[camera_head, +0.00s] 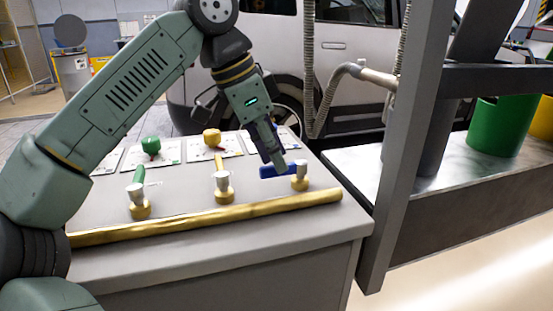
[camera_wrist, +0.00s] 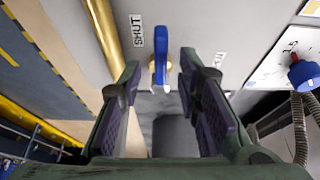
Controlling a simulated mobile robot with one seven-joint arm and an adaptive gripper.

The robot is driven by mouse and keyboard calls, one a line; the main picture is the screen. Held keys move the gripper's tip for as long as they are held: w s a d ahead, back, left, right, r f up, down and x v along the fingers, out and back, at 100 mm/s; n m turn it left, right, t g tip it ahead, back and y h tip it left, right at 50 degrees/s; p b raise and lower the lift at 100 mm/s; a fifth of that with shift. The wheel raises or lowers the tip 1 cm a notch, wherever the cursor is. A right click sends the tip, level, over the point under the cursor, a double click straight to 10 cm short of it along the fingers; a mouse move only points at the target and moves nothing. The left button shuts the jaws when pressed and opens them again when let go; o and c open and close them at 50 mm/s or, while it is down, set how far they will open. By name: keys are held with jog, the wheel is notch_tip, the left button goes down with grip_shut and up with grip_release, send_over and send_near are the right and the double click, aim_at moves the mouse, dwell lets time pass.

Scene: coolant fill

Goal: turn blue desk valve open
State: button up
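The blue desk valve has a blue lever handle (camera_head: 277,171) on a brass body (camera_head: 300,184) at the right end of the desk. In the head view the lever points left, roughly along the brass pipe. In the wrist view the blue lever (camera_wrist: 160,52) lies ahead, between the lines of the two fingers. My gripper (camera_head: 277,158) is directly above and behind the lever. Its fingers stand apart in the wrist view (camera_wrist: 160,85), with nothing clasped. Whether a finger touches the lever cannot be told. A "SHUT" label (camera_wrist: 138,30) lies left of the lever; another label (camera_wrist: 218,60) is partly hidden at right.
A brass pipe (camera_head: 215,216) runs along the desk's front. A green valve (camera_head: 138,202) and a yellow valve (camera_head: 222,187) stand left of the blue one. Green (camera_head: 151,145) and yellow (camera_head: 212,136) knobs sit behind. A dark post (camera_head: 405,150) rises right of the desk.

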jog(key=shift+x, duration=0.75)
jog(key=shift+c, duration=0.3)
grip_shut()
